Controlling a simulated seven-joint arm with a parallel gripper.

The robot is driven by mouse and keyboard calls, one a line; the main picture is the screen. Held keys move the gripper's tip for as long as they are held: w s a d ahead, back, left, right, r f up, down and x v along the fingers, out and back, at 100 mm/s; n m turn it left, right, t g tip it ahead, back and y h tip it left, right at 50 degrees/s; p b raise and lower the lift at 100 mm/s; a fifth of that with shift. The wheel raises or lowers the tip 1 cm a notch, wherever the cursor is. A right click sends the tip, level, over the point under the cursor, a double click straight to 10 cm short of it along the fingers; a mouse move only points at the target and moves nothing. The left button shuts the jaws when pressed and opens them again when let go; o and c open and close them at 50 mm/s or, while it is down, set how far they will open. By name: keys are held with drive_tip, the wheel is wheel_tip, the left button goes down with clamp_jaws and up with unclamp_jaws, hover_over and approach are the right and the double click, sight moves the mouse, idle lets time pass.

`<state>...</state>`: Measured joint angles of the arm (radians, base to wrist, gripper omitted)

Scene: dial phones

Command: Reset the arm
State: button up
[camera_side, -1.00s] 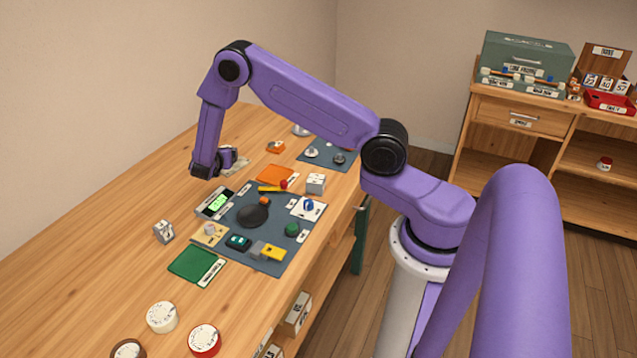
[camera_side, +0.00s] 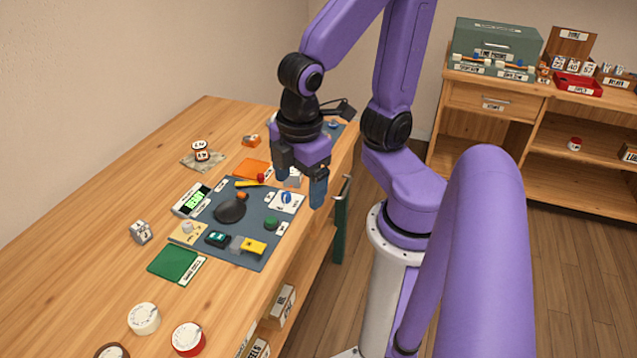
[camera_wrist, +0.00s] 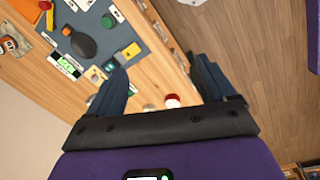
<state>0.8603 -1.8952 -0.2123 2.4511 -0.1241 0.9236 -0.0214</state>
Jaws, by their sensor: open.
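My purple arm is folded back above its base at the right of the side view. My gripper (camera_side: 299,178) points down with its blue fingers apart and nothing between them. It hangs near the front edge of the wooden table (camera_side: 60,260), by the right side of the dark blue mat (camera_side: 262,208). In the wrist view, the open gripper (camera_wrist: 160,82) has one finger over the table and the other over the floor. A small red and white dial piece (camera_side: 201,151) stands on a grey pad at the table's back left, apart from the gripper.
The mat holds a black round part (camera_side: 231,209), a yellow block (camera_side: 254,246) and a display (camera_side: 193,199) with green on it. A green pad (camera_side: 174,264), a white dial (camera_side: 144,318) and a red-rimmed dial (camera_side: 188,338) lie nearer. Shelves (camera_side: 490,105) stand behind right.

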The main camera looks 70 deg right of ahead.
drive_tip(key=s, duration=0.2)
drive_tip(key=s+y, duration=0.1)
drive_tip(key=shift+s+a+r+g, duration=0.1)
drive_tip(key=shift+s+r+g, duration=0.1)
drive_tip(key=shift+s+g, duration=0.2)
